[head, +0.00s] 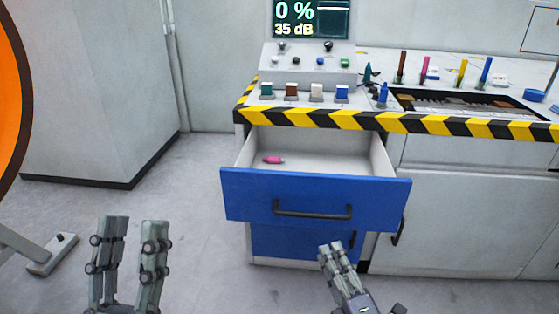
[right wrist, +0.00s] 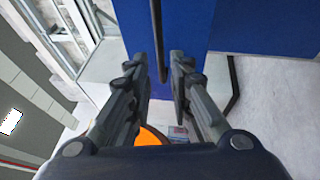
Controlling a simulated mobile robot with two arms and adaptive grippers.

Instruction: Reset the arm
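My left gripper (head: 134,222) is at the lower left of the head view, fingers apart and empty, over the floor. My right gripper (head: 331,248) is in front of the blue drawers, below the handle of the open drawer. In the right wrist view its fingertips (right wrist: 158,66) stand apart with nothing gripped. The black drawer handle (head: 312,212) shows beyond the tips and appears apart from them. The upper blue drawer (head: 245,196) is pulled out, with a small pink object (head: 273,160) inside.
A lower blue drawer (head: 290,242) is shut below. The console above has a striped edge (head: 310,118), buttons, a screen (head: 310,20) and several upright coloured items. Free floor (head: 190,220) lies left of the drawers. An orange round thing (head: 10,100) is at the far left.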

